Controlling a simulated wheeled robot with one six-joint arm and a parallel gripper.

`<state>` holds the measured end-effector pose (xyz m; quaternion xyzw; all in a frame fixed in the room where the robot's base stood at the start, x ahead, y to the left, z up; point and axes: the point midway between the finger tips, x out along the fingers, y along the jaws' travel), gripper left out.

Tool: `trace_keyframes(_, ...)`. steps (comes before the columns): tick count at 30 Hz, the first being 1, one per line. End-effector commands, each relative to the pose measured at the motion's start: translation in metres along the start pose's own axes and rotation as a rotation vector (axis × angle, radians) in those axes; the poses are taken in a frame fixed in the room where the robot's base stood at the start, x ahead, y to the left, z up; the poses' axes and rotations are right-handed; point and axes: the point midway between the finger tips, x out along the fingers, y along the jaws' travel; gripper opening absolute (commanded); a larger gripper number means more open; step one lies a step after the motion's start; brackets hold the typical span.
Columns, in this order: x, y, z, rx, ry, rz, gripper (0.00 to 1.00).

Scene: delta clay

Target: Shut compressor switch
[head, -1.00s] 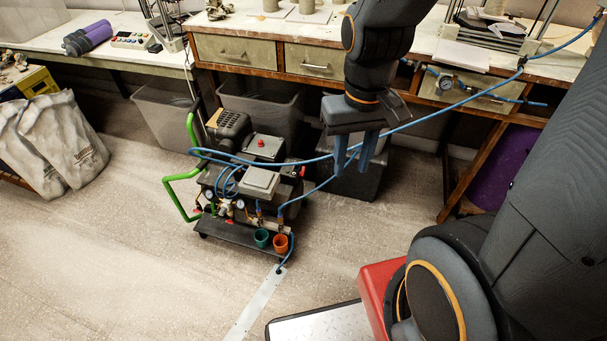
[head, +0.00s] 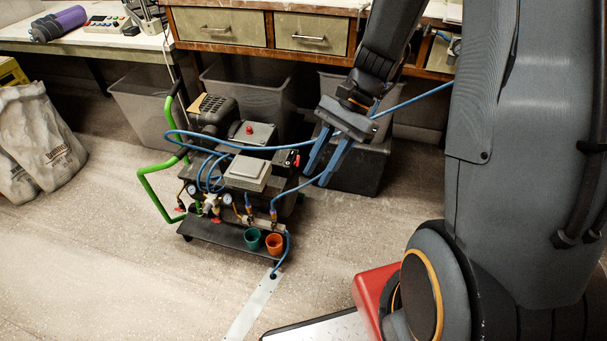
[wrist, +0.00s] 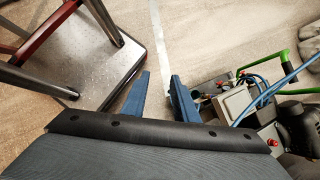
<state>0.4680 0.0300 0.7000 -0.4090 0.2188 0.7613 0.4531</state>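The compressor (head: 240,160) stands on the floor on a cart with a green handle. A red knob (head: 249,129) tops a grey box on it. A small black part with red on it (head: 293,158), possibly the switch, is at its right end; its setting is too small to tell. My gripper (head: 315,178) is open and empty, pointing down just to the right of this part, apparently apart from it. In the wrist view, the open fingers (wrist: 160,78) are left of the compressor (wrist: 235,103).
A blue hose (head: 412,98) runs from the compressor past my gripper to the right. Green (head: 252,239) and orange (head: 275,243) cups sit at the cart's front. Grey bins (head: 250,97) stand behind under the workbench (head: 270,30). The floor at front left is clear.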

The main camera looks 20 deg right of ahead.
Motion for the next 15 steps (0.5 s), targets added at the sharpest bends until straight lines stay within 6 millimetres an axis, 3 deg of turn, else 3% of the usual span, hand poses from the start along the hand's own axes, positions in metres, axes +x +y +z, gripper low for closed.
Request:
trace_keyframes(1, 0.018, -0.012, -0.021, 0.073, -0.048, -0.026, 0.27)
trace_keyframes(3, 0.032, -0.027, -0.04, 0.176, -0.119, -0.066, 0.27)
trace_keyframes(8, 0.061, -0.064, -0.086, 0.397, -0.287, -0.158, 0.27)
trace_keyframes(15, 0.094, -0.116, -0.169, 0.694, -0.557, -0.302, 0.27)
